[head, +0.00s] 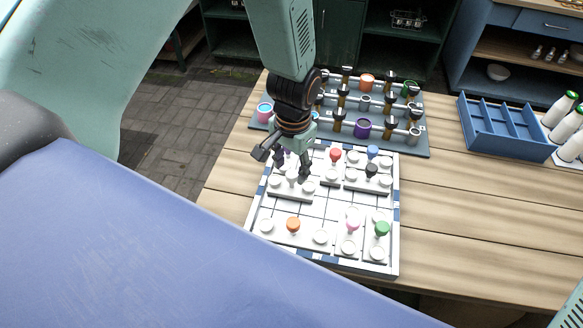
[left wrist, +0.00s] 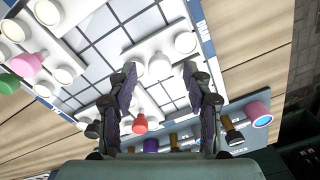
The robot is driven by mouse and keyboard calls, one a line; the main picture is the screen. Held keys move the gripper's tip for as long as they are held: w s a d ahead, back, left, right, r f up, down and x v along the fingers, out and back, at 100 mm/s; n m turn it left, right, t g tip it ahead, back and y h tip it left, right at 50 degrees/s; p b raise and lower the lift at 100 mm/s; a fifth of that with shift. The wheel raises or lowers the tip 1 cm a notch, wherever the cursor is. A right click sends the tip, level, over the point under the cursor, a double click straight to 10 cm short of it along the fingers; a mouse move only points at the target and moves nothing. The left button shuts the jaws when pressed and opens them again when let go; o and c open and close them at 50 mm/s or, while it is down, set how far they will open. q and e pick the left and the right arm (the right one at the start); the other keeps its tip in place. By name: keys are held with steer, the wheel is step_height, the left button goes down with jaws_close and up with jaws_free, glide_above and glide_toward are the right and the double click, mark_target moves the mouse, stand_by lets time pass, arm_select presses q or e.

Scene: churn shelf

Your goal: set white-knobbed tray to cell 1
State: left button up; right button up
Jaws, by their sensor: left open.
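The white-knobbed tray (head: 288,194) is a flat white bar with pale round studs and a white knob (head: 292,174). It sits on the left part of the white gridded board (head: 320,204). My left gripper (head: 285,162) is open, pointing down over the knob, with a finger on either side. In the left wrist view the tray (left wrist: 160,43) runs between the open fingers, with the white knob (left wrist: 159,66) in the gap. I cannot tell whether the fingers touch it. Any cell numbers are unreadable. My right gripper is out of view.
Other trays on the board carry orange (head: 293,224), pink (head: 353,225), green (head: 381,229), red (head: 336,155), blue (head: 373,151) and black (head: 371,169) knobs. Behind stands a rack (head: 418,148) with bars and rings. A blue divided crate (head: 507,152) and bottles stand right. The board's middle squares are bare.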

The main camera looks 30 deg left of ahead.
arm_select(q)
steer(key=shift+f, duration=0.6)
steer(key=shift+w+d+f, duration=0.15)
steer(key=shift+w+f, duration=0.25)
steer(key=shift+f, duration=0.2)
steer(key=shift+s+r, duration=0.15)
steer(key=shift+s, duration=0.15)
steer(key=c, duration=0.3)
steer(key=shift+w, duration=0.25)
steer(key=c, duration=0.4)
jaws_close()
